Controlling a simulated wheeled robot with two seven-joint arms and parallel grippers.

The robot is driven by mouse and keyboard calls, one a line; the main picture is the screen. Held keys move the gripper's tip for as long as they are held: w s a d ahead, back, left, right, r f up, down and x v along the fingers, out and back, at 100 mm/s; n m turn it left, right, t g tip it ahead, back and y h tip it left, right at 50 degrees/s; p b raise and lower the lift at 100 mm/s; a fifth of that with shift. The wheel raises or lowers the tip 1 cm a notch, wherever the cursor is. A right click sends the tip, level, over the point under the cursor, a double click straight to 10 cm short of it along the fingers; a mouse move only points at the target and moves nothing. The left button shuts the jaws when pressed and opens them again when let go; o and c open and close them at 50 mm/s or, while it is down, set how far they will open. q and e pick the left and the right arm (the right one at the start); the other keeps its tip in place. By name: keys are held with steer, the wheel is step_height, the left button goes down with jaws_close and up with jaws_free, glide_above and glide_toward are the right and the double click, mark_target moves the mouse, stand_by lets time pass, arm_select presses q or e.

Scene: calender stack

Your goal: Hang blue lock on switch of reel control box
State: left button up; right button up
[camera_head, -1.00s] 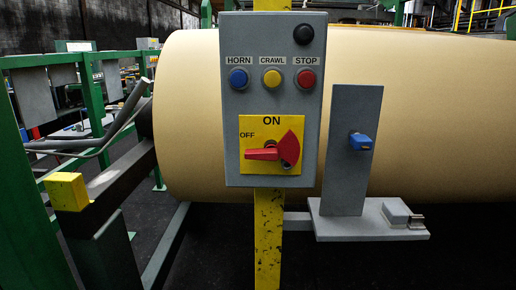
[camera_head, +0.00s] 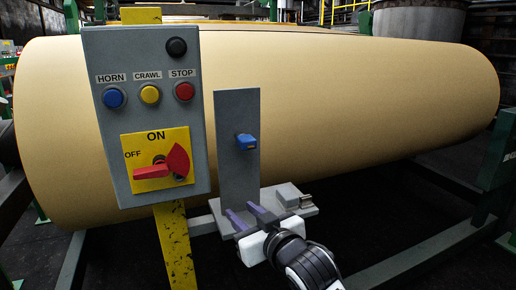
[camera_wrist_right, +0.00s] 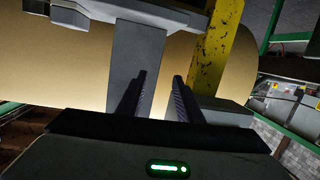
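The grey reel control box (camera_head: 112,135) stands at the left in the head view. Its red switch (camera_head: 178,160) sits on a yellow plate, with the handle pointing left below the OFF label. The blue lock (camera_head: 246,141) is on a grey upright panel (camera_head: 238,110) to the right of the box. My right gripper (camera_head: 240,208) is open and empty, below the lock in the head view, in front of the panel's lower part. Its two fingers also show in the right wrist view (camera_wrist_right: 160,80), where the lock is not visible. My left gripper is not in view.
A grey shelf (camera_head: 308,212) juts out at the panel's foot, with a small grey block (camera_head: 287,195) on it. A yellow post (camera_head: 176,245) carries the control box. A large tan roll (camera_head: 370,100) lies behind everything. Green framing (camera_head: 497,150) stands at the right.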

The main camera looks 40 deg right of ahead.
steer(key=m+t+h, duration=0.2)
glide_toward(250, 145)
steer(key=x, duration=0.4)
steer(key=shift+w+f+p, duration=0.2)
steer(key=shift+w+p, duration=0.1)
steer(key=shift+w+r, duration=0.1)
steer(key=shift+r, duration=0.05)
steer(key=shift+w+d+b, duration=0.2)
steer(key=shift+w+b, duration=0.1)
steer(key=shift+w, duration=0.35)
steer(key=x, duration=0.3)
steer(key=shift+w+d, duration=0.15)
steer(key=shift+w, duration=0.2)
steer(key=shift+w+d+p, duration=0.1)
steer(key=shift+w+p, duration=0.2)
steer(key=shift+w, duration=0.5)
steer(key=c, duration=0.8)
steer(key=shift+s, duration=0.1)
